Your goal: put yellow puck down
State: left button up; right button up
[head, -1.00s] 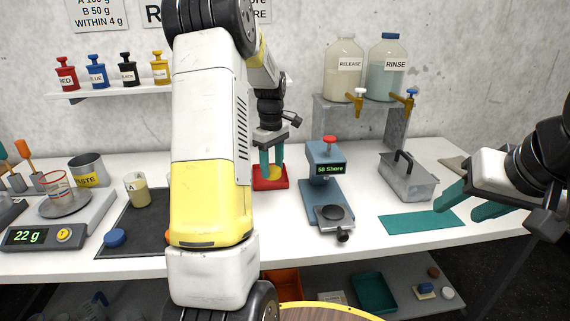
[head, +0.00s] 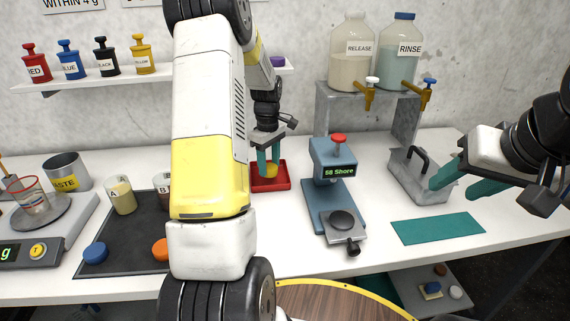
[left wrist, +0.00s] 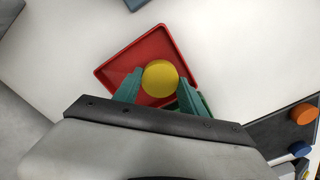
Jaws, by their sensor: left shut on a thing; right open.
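The yellow puck (left wrist: 160,78) is between the teal fingertips of my left gripper (left wrist: 158,92), which is shut on it. In the head view the left gripper (head: 268,160) points down over the red tray (head: 283,184), with the yellow puck (head: 270,170) low at its fingertips. The red tray (left wrist: 118,72) lies under the puck in the left wrist view. I cannot tell whether the puck touches the tray floor. My right gripper (head: 452,184) is open and empty at the right, above the table near the metal basket.
A hardness tester (head: 333,180) stands right of the tray. A metal basket (head: 408,180) and a teal mat (head: 437,229) are further right. A dark mat (head: 125,250) with cups and blue and orange pucks lies left, partly hidden by my left arm.

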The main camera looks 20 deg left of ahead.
aim_at(269, 167)
pick_arm(q)
jog(key=shift+f, duration=1.8)
jog(key=shift+f, duration=0.1)
jog(key=o, duration=1.1)
